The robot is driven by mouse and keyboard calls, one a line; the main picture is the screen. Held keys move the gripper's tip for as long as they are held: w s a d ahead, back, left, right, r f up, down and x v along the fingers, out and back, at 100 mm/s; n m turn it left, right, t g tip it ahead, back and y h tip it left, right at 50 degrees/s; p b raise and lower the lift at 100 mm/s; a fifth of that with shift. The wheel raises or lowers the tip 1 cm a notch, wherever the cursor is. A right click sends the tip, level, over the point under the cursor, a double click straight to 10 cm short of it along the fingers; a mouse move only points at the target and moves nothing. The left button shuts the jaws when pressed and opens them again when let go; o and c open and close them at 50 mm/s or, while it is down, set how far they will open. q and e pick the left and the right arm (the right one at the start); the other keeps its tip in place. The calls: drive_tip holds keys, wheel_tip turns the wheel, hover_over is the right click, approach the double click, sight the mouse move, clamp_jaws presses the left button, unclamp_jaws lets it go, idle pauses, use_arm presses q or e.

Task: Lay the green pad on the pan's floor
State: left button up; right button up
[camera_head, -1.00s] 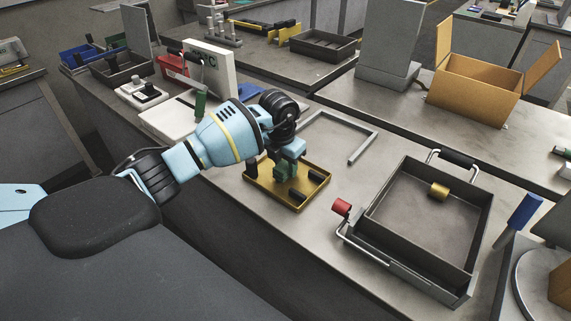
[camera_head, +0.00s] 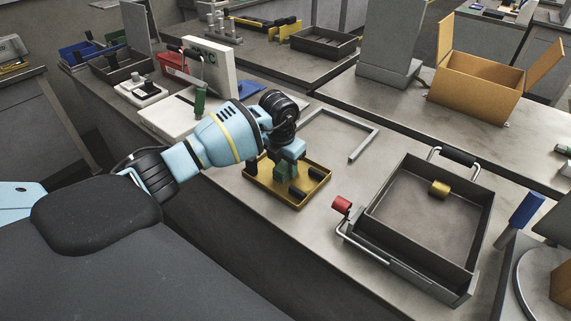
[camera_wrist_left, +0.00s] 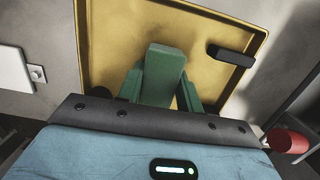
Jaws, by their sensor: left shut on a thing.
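The green pad (camera_wrist_left: 163,75) stands upright between the fingers of my left gripper (camera_wrist_left: 160,88) in the left wrist view, and the gripper is shut on it. In the head view my left gripper (camera_head: 285,165) is low over a yellow tray (camera_head: 258,188), and its hand hides much of the pad. I cannot tell whether the pad touches the tray. The yellow tray (camera_wrist_left: 100,40) also fills the top of the left wrist view. A dark grey pan (camera_head: 478,228) with metal handles stands to the right, with a gold cylinder (camera_head: 439,188) in it. My right gripper is not in view.
Black blocks (camera_head: 298,193) lie in the yellow tray near the gripper. A grey bracket frame (camera_head: 362,146) lies behind. A blue-handled item (camera_head: 525,210) stands right of the pan.

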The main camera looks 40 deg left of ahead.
sight(283, 167)
use_arm(q)
drive_tip(key=o, duration=1)
drive_tip(key=shift+o, duration=0.2)
drive_tip(key=shift+s+r, duration=0.15)
drive_tip(key=shift+r, duration=1.15)
drive_tip(key=shift+s+r, duration=0.2)
drive_tip(key=shift+r, duration=1.1)
drive_tip(key=shift+s+r, duration=0.15)
drive_tip(key=shift+r, duration=1.15)
